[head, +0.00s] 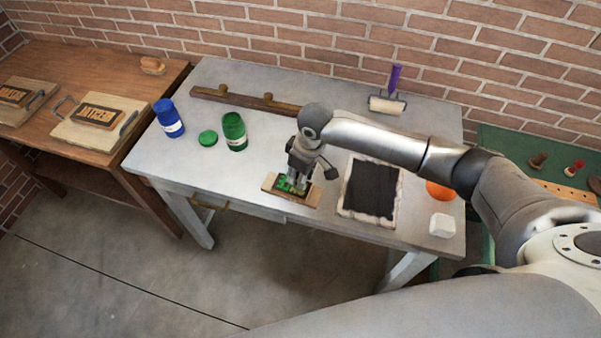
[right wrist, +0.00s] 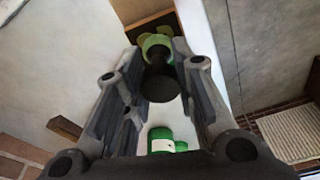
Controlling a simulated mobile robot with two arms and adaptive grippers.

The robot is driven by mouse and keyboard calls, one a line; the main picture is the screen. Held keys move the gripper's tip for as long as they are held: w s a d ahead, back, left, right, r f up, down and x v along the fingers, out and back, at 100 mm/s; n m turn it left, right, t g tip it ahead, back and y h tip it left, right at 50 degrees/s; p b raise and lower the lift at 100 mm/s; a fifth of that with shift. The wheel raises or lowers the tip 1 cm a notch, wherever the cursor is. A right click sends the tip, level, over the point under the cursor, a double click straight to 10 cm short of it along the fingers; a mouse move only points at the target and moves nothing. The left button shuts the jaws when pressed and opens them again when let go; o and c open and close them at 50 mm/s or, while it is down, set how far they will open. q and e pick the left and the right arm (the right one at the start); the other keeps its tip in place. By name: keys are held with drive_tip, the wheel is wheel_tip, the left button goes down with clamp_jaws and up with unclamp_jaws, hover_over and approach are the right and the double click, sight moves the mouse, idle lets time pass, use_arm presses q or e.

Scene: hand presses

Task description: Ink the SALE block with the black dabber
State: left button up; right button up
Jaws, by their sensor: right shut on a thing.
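A wooden block (head: 309,195) lies near the front edge of the grey table, with bright green marks on its dark face; I cannot read its letters. My right gripper (head: 297,182) points down over it. In the right wrist view the fingers (right wrist: 162,75) are shut on a dabber with a dark round knob (right wrist: 160,87) and a green lower part (right wrist: 156,43), not visibly a black one. The block's dark and green face (right wrist: 128,35) shows beyond it. Whether the dabber touches the block is hidden. My left gripper is not in view.
A black ink slab (head: 372,192), an orange ball (head: 440,190) and a white piece (head: 442,225) are to the right. A green jar (head: 235,133), blue jar (head: 168,120), wooden rail (head: 243,101) and purple-handled roller (head: 388,104) stand behind. More dabbers (head: 574,168) are on the right.

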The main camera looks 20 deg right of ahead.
drive_tip(key=shift+f, duration=0.4)
idle(0.6)
drive_tip(key=shift+f, duration=0.1)
idle(2.0)
drive_tip(key=shift+p, duration=0.35)
wheel_tip(320, 180, up, 4)
drive_tip(key=p, duration=0.4)
drive_tip(key=shift+p, duration=0.35)
